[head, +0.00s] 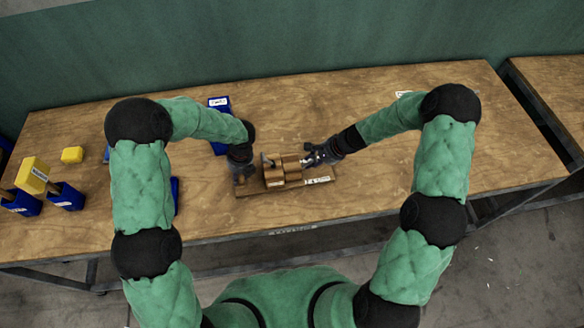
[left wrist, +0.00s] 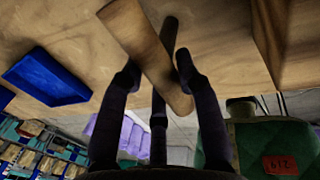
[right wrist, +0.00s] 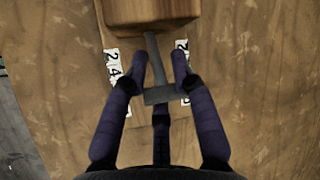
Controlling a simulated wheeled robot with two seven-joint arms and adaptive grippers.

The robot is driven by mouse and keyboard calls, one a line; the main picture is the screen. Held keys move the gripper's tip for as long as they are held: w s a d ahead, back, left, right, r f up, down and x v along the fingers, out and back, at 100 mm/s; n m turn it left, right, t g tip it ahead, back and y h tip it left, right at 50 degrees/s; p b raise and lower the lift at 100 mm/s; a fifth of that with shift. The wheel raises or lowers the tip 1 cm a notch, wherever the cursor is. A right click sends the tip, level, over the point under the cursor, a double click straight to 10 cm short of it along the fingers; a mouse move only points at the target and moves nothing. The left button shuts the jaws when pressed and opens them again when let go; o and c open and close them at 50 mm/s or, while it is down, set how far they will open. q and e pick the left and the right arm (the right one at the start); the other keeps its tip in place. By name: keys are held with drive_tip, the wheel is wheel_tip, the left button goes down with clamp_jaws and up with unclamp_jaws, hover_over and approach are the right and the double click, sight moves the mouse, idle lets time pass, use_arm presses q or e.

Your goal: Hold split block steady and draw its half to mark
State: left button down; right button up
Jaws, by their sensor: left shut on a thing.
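The split wooden block (head: 283,173) sits on a wooden base board (head: 244,190) near the table's front edge; its two brown halves appear side by side. My left gripper (head: 242,170) is at the block's left end. In the left wrist view it (left wrist: 157,68) is shut on a wooden bar (left wrist: 150,50). My right gripper (head: 312,156) is at the block's right side. In the right wrist view its fingers (right wrist: 163,66) stand apart on either side of a grey T-shaped handle (right wrist: 158,96) that joins the brown half (right wrist: 150,12). White number labels (right wrist: 114,68) flank the handle.
A blue labelled bin (head: 219,104) stands behind my left arm. Yellow blocks (head: 72,155) and blue holders (head: 66,196) are at the far left. Another table (head: 550,80) stands at the right.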

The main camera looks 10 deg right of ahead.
use_arm(q)
drive_tip(key=shift+s+f, duration=0.1)
drive_tip(key=shift+s, duration=0.05)
use_arm(e)
clamp_jaws()
drive_tip(key=shift+d, duration=0.1)
drive_tip(key=shift+w+d, duration=0.2)
drive_tip(key=shift+d, duration=1.75)
drive_tip(key=o, duration=0.8)
unclamp_jaws()
drive_tip(key=shift+o, duration=0.2)
drive_tip(key=shift+a, duration=0.1)
drive_tip(key=shift+r, duration=0.1)
drive_tip(key=v, duration=1.2)
